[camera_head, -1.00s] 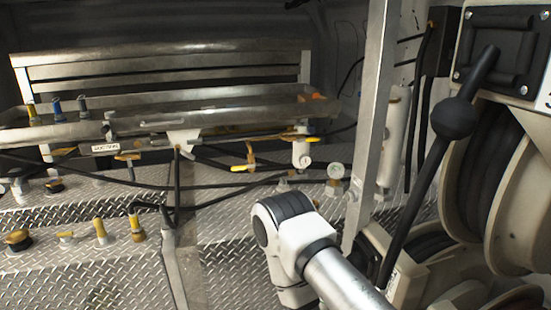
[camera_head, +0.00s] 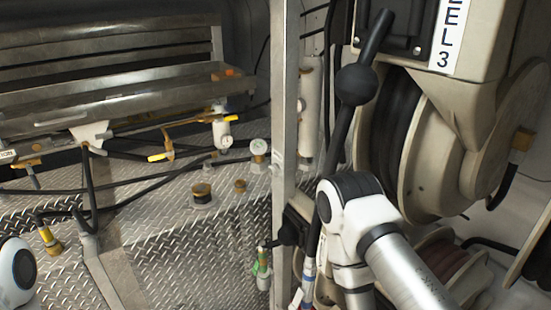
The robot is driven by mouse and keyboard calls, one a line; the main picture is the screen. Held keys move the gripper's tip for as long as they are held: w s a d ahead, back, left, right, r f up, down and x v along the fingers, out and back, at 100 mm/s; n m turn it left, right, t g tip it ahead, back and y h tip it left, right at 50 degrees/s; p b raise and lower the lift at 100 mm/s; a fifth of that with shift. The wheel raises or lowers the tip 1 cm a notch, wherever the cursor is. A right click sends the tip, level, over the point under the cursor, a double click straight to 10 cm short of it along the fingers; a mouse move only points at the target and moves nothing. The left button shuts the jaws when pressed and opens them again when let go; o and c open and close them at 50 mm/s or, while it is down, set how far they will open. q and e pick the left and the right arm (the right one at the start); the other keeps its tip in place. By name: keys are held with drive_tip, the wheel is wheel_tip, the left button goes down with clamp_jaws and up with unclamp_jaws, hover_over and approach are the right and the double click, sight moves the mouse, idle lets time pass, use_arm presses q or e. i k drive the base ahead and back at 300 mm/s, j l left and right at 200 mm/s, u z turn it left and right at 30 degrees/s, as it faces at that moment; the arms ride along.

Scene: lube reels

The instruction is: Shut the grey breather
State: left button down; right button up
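I cannot pick out the grey breather with certainty in the head view. On the diamond-plate deck stand a dark-topped brass cap on a pale base (camera_head: 202,195) and a smaller brass fitting (camera_head: 240,187) beside it. My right arm comes in from the lower right and its white joint stands in front of the reel. No gripper fingers of the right arm show. Only a white rounded part of my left arm shows at the lower left edge. Its gripper is out of view.
A metal post (camera_head: 284,150) stands upright in the middle. A hose reel (camera_head: 425,150) and a black ball on a hose (camera_head: 356,84) are at the right. Black hoses (camera_head: 140,190) cross the deck at left. A green-banded fitting (camera_head: 262,268) sits left of the post's foot.

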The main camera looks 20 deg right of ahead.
sight(207, 166)
drive_tip(key=i+j+z, duration=0.3)
drive_tip(key=j+z, duration=0.35)
drive_tip(key=i+j+z, duration=0.3)
drive_tip(key=j+z, duration=0.3)
drive_tip(key=j, duration=0.45)
drive_tip(key=i+j, duration=0.1)
drive_tip(key=j, duration=0.35)
drive_tip(key=z, duration=0.05)
